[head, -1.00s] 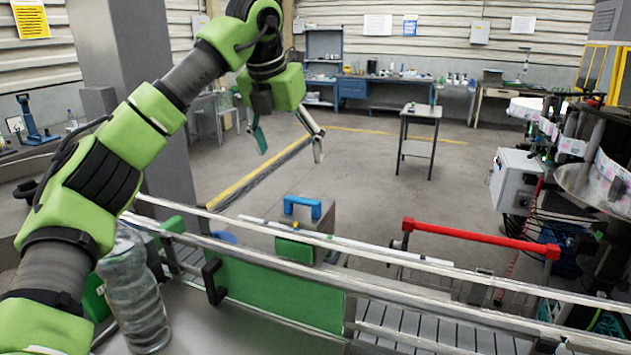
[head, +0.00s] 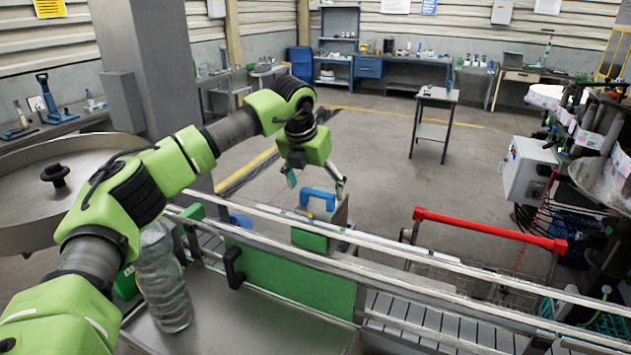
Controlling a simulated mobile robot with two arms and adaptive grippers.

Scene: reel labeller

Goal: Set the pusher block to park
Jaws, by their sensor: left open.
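The pusher block (head: 342,213) appears to be the grey block with a blue handle (head: 318,194) on top and a green face toward me. It stands at the conveyor rails (head: 390,245), left of the red bar, partly hidden behind the near rail. My left gripper (head: 317,183) is open, its two fingers pointing down just above and behind the blue handle. One finger is at each side of the handle in the picture; I cannot tell the depth gap. My right gripper is out of view.
A red bar (head: 490,230) spans the conveyor to the right. A green panel with a black handle (head: 233,268) fronts the conveyor. The labeller (head: 530,170) is at right.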

